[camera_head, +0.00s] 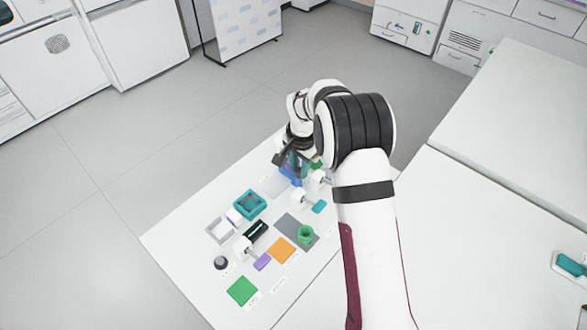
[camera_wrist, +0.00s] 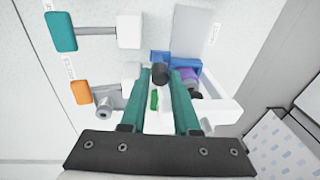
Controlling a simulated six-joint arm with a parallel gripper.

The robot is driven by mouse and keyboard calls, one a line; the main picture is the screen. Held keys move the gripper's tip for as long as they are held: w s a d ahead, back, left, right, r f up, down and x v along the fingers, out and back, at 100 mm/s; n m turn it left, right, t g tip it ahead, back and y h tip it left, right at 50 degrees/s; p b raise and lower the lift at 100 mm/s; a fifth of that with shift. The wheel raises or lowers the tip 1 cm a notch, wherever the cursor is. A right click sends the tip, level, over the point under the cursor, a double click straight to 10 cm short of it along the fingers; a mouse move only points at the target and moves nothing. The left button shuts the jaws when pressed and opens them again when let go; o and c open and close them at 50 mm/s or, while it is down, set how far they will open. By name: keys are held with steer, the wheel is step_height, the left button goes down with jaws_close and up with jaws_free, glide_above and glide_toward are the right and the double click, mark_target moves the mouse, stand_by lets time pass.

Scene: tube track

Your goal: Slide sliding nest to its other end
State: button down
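The sliding nest looks to be the blue piece (camera_wrist: 188,62) with a black knob, at the near end of a flat grey strip (camera_wrist: 190,30) in the wrist view. In the head view the blue piece (camera_head: 291,178) is partly hidden under my gripper, and the grey strip (camera_head: 275,186) runs to its lower left. The two teal fingers of my gripper (camera_wrist: 161,73) stand one on each side of the black knob. The knob nearly fills the gap, and I cannot tell whether the fingers press on it. A purple round part (camera_wrist: 187,76) sits at the blue piece.
White blocks stand close by, one with a teal paddle (camera_wrist: 61,32) and one with an orange paddle (camera_wrist: 81,92). A small green part (camera_wrist: 154,100) shows between my fingers.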

steer(key=shift+s+a, duration=2.35)
steer(key=shift+s, duration=0.2)
steer(key=c, duration=0.9)
jaws_free()
steer(key=shift+s+a, duration=0.1)
steer(key=shift+c, duration=0.2)
steer(key=shift+r, duration=2.5)
